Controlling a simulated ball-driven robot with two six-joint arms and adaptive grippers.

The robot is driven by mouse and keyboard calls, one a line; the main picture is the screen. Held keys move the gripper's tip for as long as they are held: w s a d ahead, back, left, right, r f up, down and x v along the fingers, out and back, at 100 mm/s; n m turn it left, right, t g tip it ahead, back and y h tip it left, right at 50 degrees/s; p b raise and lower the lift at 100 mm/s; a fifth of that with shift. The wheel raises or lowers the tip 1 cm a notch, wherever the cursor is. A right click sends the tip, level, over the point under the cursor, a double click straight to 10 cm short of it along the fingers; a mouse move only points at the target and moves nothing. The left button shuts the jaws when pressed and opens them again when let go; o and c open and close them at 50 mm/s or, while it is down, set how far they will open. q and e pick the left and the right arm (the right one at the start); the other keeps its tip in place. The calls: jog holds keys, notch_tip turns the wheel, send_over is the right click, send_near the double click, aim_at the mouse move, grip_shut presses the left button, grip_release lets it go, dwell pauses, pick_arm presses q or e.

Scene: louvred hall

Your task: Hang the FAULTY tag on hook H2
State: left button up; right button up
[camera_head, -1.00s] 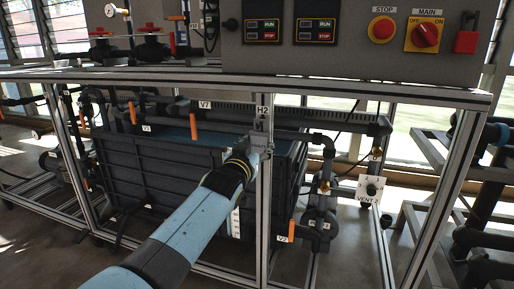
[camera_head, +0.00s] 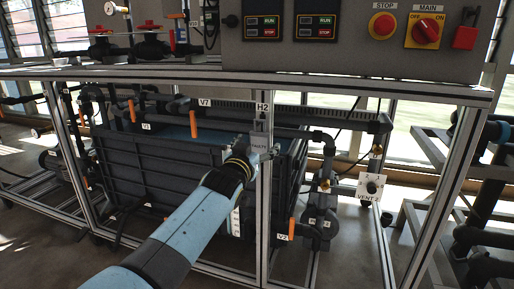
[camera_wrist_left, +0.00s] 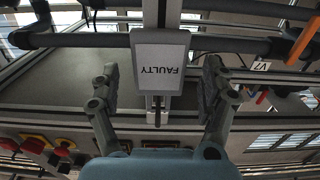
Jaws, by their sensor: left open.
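The FAULTY tag (camera_head: 259,143) is a small grey-white plate against the upright post, just below the H2 label (camera_head: 262,107). In the left wrist view the tag (camera_wrist_left: 160,62) appears upside down in front of the post. Hook H2 (camera_head: 262,124) is small and dark between label and tag; its contact with the tag is too small to make out. My left gripper (camera_head: 254,156) is at the tag's lower side. In the wrist view its fingers (camera_wrist_left: 160,82) are open, one each side of the tag, with visible gaps. My right gripper is out of view.
The metal frame post (camera_head: 265,215) stands right by my left gripper. A dark tank (camera_head: 150,175) is behind to the left. Pipes and a VENT 2 plate (camera_head: 371,188) are to the right. The control panel (camera_head: 350,55) overhangs above.

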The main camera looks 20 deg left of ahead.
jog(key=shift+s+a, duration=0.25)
pick_arm(q)
jog(key=s+p, duration=0.3)
jog(key=s, duration=0.4)
jog(key=shift+p, duration=0.35)
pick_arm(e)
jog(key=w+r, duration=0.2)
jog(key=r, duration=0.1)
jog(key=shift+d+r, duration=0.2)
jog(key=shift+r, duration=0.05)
pick_arm(q)
jog(key=shift+a, duration=0.1)
jog(key=s, duration=1.2)
jog(key=shift+a, duration=0.2)
